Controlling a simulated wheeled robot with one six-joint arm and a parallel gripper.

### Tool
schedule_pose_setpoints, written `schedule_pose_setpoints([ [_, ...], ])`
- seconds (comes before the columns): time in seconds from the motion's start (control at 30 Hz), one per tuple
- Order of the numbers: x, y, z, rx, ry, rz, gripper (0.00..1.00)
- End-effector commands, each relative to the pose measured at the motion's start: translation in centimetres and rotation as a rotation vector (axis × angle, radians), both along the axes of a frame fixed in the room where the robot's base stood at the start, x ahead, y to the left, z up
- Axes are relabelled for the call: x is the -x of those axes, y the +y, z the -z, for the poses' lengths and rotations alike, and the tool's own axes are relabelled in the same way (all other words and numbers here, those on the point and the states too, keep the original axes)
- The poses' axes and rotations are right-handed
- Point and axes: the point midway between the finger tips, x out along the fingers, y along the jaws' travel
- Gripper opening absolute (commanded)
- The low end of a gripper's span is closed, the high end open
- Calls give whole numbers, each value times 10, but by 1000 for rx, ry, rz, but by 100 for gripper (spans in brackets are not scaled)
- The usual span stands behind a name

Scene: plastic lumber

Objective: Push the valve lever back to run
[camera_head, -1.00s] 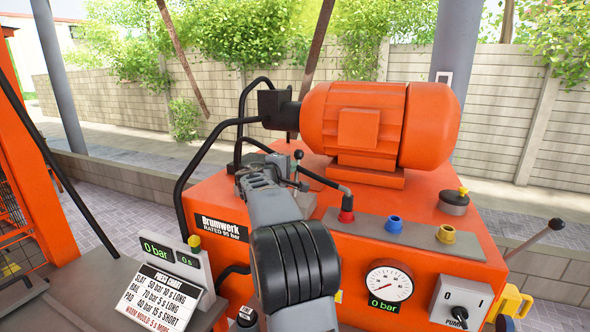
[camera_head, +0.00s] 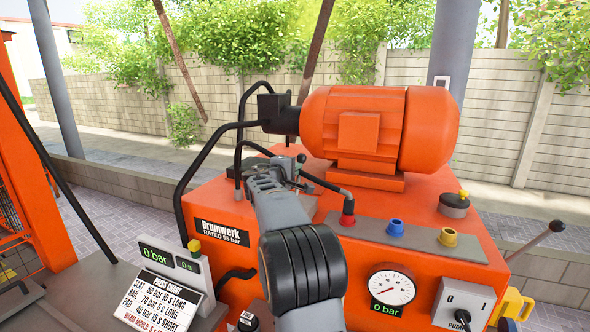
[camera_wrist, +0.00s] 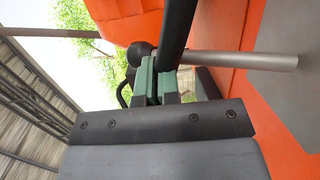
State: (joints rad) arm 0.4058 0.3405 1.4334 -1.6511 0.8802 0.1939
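The valve lever is a thin rod with a black ball knob (camera_head: 301,158), standing on the valve on top of the orange power unit, behind my gripper in the head view. In the wrist view, the black knob (camera_wrist: 139,53) and a grey rod (camera_wrist: 245,60) running right from it lie just beyond my fingertips. My gripper (camera_head: 282,167) is at the valve, left of the knob. My own arm hides part of the valve.
An orange motor (camera_head: 380,128) stands right of the valve. Black hoses (camera_head: 190,180) curve on the left, and another hose runs to a red fitting (camera_head: 347,219). The gauge (camera_head: 391,289) and the press display (camera_head: 160,254) show 0 bar.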

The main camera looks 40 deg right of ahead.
Motion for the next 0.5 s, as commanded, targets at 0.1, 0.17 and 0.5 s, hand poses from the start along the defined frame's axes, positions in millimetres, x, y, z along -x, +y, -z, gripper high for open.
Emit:
schedule_pose_setpoints([
  [0.1,1,6,-3,3,-2,-2,0],
  [0.17,3,13,-6,4,-3,-1,0],
  [0.5,20,72,-31,4,-6,1,0],
])
